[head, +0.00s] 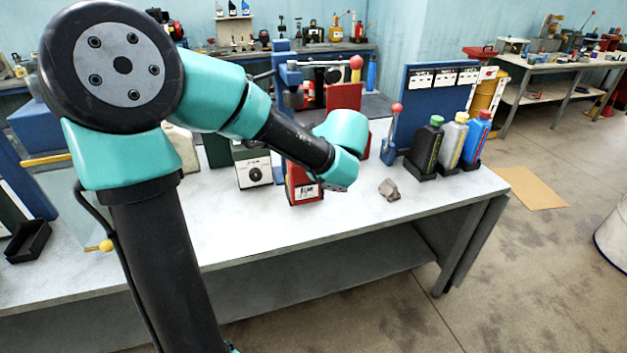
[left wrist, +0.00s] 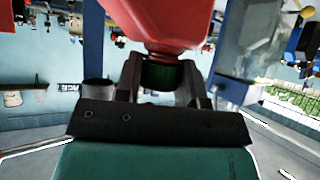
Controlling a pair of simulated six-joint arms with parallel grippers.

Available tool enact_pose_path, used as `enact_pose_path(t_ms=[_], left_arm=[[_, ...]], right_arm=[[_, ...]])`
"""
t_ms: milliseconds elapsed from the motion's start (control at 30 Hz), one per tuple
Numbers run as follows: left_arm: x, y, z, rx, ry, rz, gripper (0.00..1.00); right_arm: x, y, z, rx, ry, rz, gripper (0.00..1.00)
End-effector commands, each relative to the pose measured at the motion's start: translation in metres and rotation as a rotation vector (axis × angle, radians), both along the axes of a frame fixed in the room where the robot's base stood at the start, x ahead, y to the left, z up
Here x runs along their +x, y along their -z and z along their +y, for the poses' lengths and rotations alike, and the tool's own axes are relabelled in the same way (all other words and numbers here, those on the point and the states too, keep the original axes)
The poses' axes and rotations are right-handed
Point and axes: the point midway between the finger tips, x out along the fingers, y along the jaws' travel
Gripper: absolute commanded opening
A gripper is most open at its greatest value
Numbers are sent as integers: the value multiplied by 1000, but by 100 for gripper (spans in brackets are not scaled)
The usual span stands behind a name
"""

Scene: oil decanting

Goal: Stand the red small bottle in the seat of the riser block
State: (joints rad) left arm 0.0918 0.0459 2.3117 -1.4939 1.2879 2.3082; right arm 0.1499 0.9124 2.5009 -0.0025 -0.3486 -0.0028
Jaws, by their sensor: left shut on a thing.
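In the left wrist view, my left gripper (left wrist: 162,76) is shut around the dark green neck or cap (left wrist: 163,74) of a red bottle (left wrist: 165,22). The red body fills the top middle of that view and its far end is cut off. In the head view my left wrist hangs over the bench, and the fingers are hidden behind it. A red box-like thing with a white label (head: 304,187) shows just below and left of the wrist. I cannot make out the riser block or its seat for certain. My right gripper is in neither view.
Black, grey and blue bottles (head: 471,138) stand in dark holders at the bench's right end. A blue lever with a red knob (head: 389,150) stands left of them. A crumpled grey rag (head: 390,190) lies in front. The bench top's front middle (head: 260,230) is clear.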

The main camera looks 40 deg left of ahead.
Motion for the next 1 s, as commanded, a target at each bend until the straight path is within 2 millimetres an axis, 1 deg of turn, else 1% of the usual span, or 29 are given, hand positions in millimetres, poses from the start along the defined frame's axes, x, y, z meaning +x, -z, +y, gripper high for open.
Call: enact_pose_path(t_ms=[233, 367, 467, 1000], left_arm=[[2, -1, 1, 1, 0, -1, 0], [9, 1, 9, 2, -1, -1, 0], [18, 3, 21, 1, -2, 0, 0], [89, 13, 101, 2, -1, -2, 0]], right_arm=[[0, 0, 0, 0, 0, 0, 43], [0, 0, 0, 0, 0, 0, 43], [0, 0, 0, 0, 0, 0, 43], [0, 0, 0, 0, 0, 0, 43]])
